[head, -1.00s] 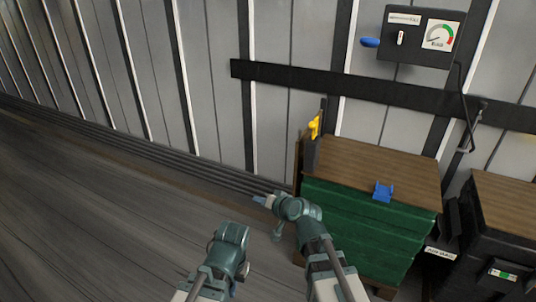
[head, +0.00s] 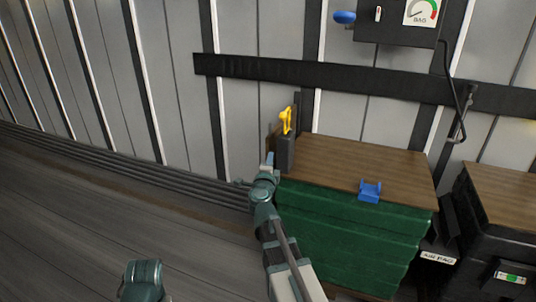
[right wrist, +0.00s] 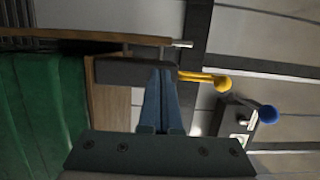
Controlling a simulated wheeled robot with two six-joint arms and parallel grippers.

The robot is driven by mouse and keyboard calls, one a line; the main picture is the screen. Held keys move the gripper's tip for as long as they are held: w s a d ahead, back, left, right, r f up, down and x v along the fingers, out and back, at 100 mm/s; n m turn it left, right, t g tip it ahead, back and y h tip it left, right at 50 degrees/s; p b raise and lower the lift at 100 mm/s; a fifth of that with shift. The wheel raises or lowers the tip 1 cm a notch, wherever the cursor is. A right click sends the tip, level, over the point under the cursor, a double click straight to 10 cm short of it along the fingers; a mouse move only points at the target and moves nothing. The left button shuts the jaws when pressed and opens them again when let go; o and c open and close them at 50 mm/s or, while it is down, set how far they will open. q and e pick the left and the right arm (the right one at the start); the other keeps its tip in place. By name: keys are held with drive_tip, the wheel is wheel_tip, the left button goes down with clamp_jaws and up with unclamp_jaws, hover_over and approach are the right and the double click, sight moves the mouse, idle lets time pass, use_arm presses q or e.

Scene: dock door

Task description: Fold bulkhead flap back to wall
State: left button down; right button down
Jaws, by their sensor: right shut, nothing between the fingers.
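A narrow brown panel edge (head: 270,142), which may be the bulkhead flap, stands upright at the left end of the green-fronted crate (head: 350,240). A dark block (head: 286,158) with a yellow lever (head: 286,120) is beside it; the lever also shows in the right wrist view (right wrist: 208,80). My right gripper (head: 268,160) is shut and empty, just left of the dark block. In the right wrist view its fingers (right wrist: 163,72) overlap the block (right wrist: 125,70); I cannot tell whether they touch. My left arm shows at the bottom left, its gripper out of view.
The crate's wooden top (head: 350,165) carries a blue clip (head: 370,190). A black bar (head: 300,78) crosses the ribbed wall. A gauge box (head: 395,20) with a blue knob (head: 345,17) hangs above. A second black crate (head: 490,235) stands right. The floor (head: 70,220) at left is clear.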

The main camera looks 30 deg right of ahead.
approach(273, 145)
drive_tip(key=w+d+r, duration=0.3)
drive_tip(key=shift+w+d+r, duration=0.1)
drive_tip(key=shift+d, duration=0.05)
drive_tip(key=shift+w, duration=0.1)
